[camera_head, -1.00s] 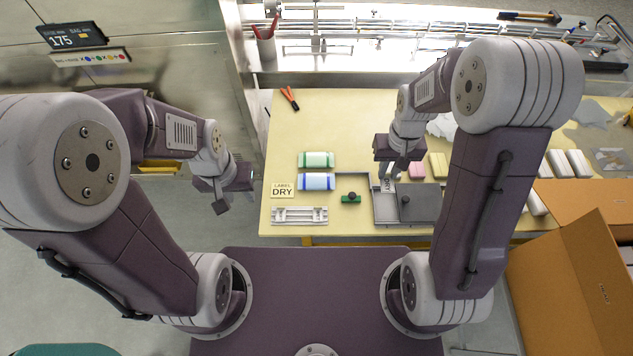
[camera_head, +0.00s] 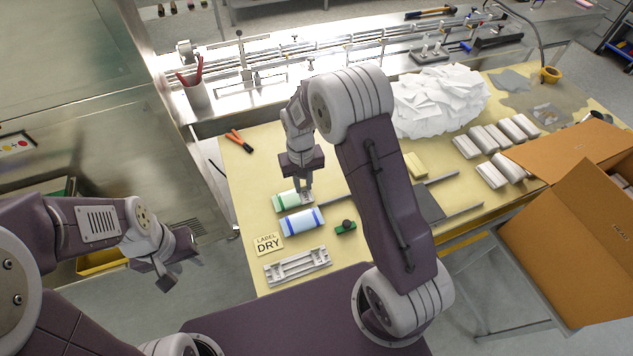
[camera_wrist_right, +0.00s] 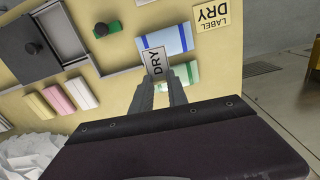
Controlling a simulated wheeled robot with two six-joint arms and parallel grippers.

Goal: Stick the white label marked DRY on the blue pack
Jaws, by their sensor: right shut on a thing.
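The white label marked DRY (camera_wrist_right: 155,62) is between the fingertips of my right gripper (camera_wrist_right: 160,80). In the head view my right gripper (camera_head: 306,187) is over the packs' right side. The blue pack (camera_head: 302,222) is white with blue end bands and lies on the table. In the right wrist view the label overlaps the near edge of the blue pack (camera_wrist_right: 174,39); whether they touch cannot be told. My left gripper (camera_head: 172,268) hangs off the table's left side, away from the packs; its jaw opening is unclear.
A green pack (camera_head: 291,199) lies beside the blue one, partly behind the gripper. A LABEL DRY card (camera_head: 268,244), a white rack (camera_head: 298,266) and a green block with a black knob (camera_head: 345,227) lie nearby. A grey tray (camera_wrist_right: 72,50) shows in the wrist view.

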